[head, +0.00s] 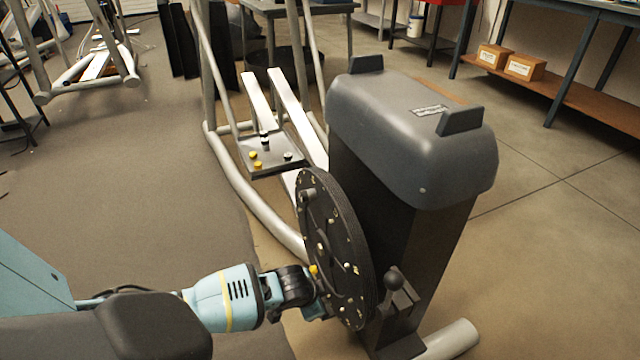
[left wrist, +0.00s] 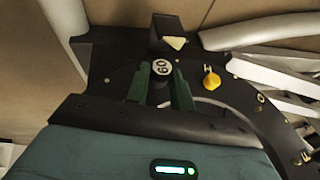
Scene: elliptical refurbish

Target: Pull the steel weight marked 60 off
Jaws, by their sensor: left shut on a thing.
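The steel weight marked 60 (left wrist: 161,68) shows in the left wrist view as a dark piece with a round pale face, on the black wheel (left wrist: 118,76). The green fingers of my left gripper (left wrist: 161,82) stand on both sides of it and are shut on it. In the head view my left gripper (head: 318,304) reaches the lower near face of the wheel (head: 330,225), and the weight there is hidden or too small to tell. My right gripper is in neither view.
A yellow knob (left wrist: 211,80) sticks out of the wheel close to the right of my fingers. A black ball-topped lever (head: 394,280) stands right of the wheel, beside the grey-topped housing (head: 405,120). A tray (head: 272,170) with several small knobs lies behind the wheel.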

